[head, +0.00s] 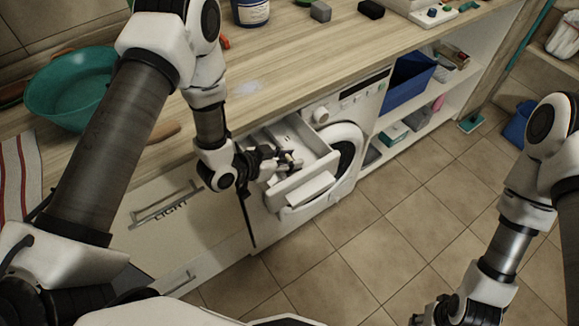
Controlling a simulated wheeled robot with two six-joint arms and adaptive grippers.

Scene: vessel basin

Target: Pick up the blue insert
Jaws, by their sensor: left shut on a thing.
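The washing machine's white detergent drawer (318,160) is pulled open below the worktop. My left gripper (289,160) is at the drawer's left part, low over its compartments. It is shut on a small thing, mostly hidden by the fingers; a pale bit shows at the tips. I cannot make out a blue insert in the drawer, and cannot tell whether the held thing is it. My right gripper (424,317) is at the bottom edge, far from the drawer and partly cut off; its jaws cannot be read.
The washing machine (352,180) stands under the wooden worktop (300,70). A teal bowl (70,90) and a blue tub (250,12) are on the worktop. A blue bin (408,82) sits on the shelf at right. The tiled floor (390,250) in front is clear.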

